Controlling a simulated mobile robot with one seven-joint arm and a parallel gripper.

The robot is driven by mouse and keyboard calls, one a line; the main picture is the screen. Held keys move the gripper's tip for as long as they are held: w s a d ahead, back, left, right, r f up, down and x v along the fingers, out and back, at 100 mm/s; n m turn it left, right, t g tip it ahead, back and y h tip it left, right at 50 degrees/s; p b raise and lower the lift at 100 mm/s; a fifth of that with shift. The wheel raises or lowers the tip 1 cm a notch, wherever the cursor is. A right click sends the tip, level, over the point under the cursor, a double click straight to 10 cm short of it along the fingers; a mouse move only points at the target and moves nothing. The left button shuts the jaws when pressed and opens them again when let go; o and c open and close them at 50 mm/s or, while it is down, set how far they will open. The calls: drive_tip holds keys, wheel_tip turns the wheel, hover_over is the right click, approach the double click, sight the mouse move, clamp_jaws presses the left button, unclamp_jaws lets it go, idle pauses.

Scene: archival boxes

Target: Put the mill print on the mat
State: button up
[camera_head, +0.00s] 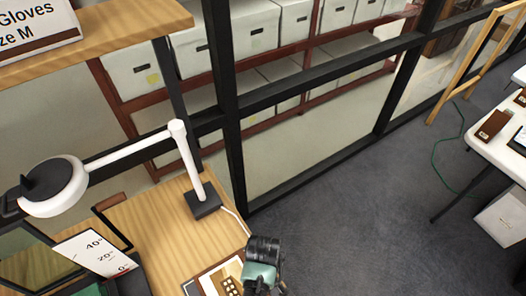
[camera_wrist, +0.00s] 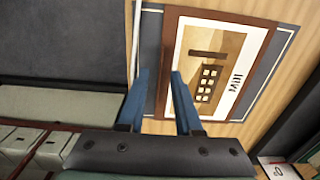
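The mill print (camera_wrist: 225,55) has a brown border, a cream picture of a building and the word "MILL". It lies flat within the grey mat (camera_wrist: 150,48), which has a thin white line near its edge. In the head view the print (camera_head: 222,281) is at the bottom edge, partly cut off, with a strip of the mat (camera_head: 190,288) at its left. My gripper (camera_wrist: 162,72) is open, its two blue fingers apart over the print's near border, with nothing seen between them. In the head view my gripper (camera_head: 262,278) is beside the print's right side; its fingertips are hidden there.
A white desk lamp (camera_head: 190,165) stands on the wooden desk (camera_head: 160,225). A card with temperatures (camera_head: 95,252) stands at the left. A black-framed glass partition (camera_head: 300,95) with shelved boxes (camera_head: 255,30) is behind. A white table (camera_head: 500,140) is at the right; grey floor between is open.

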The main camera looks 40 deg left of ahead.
wheel_tip(320, 180, up, 10)
drive_tip(key=shift+f, duration=0.25)
drive_tip(key=w+r+m+t+y, duration=0.4)
drive_tip(key=w+r+t, duration=0.6)
drive_tip(key=w+r, duration=1.05)
drive_tip(key=w+d+r+m+t+h, duration=0.1)
drive_tip(key=d+r+m+t, duration=0.15)
drive_tip(key=r, duration=0.55)
drive_tip(key=w+d+r+m+t, duration=0.1)
drive_tip(key=r+t, duration=0.2)
drive_tip(key=r, duration=0.6)
drive_tip(key=s+d+r+m+t+h, duration=0.1)
drive_tip(key=d+r+t, duration=0.15)
drive_tip(key=r, duration=0.55)
drive_tip(key=s+d+r+m+t, duration=0.2)
drive_tip(key=r+t, duration=0.1)
drive_tip(key=r, duration=0.5)
drive_tip(key=s+d+r+m+t+h, duration=0.1)
drive_tip(key=s+d+r+t, duration=0.1)
drive_tip(key=s+r, duration=0.3)
drive_tip(key=s+d+r+m+t+h, duration=0.1)
drive_tip(key=s+d+r+m+t, duration=0.1)
drive_tip(key=s+r, duration=0.4)
wheel_tip(320, 180, up, 5)
drive_tip(key=shift+s+d+f+t, duration=0.2)
drive_tip(key=shift+d+t, duration=0.4)
drive_tip(key=shift+t, duration=0.6)
